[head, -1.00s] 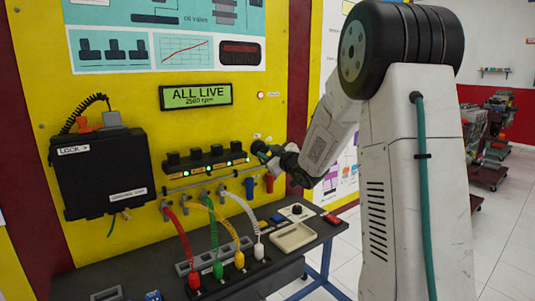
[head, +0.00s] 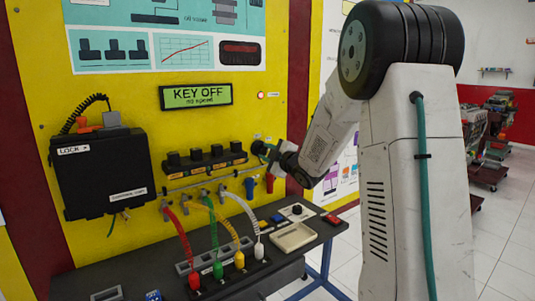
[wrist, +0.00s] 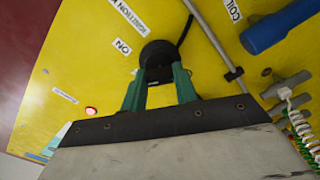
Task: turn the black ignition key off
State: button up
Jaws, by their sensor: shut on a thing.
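The black ignition key (wrist: 160,58) sits on the yellow panel (wrist: 75,50) in the wrist view, beside labels reading "ON" and "IGNITION". The green fingers of my gripper (wrist: 160,78) are shut on it from both sides. In the head view my gripper (head: 264,149) is at the right part of the yellow panel, and the key is largely hidden by it. The green display (head: 195,95) on the panel reads "KEY OFF" with "no speed" below.
A row of black coils (head: 205,158) is mounted left of my gripper. Coloured leads run down to plugs on the dark bench (head: 325,232). A black box (head: 102,170) hangs at the left. A blue cylinder (wrist: 282,25) and a grey rod are close to my gripper.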

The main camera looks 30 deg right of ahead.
jog(key=n, duration=0.5)
jog(key=shift+f+n, duration=0.1)
jog(key=shift+n, duration=0.2)
dwell(0.4)
jog(key=o, duration=1)
jog(key=s, duration=0.7)
jog(key=shift+s, duration=0.4)
jog(key=shift+d, duration=0.1)
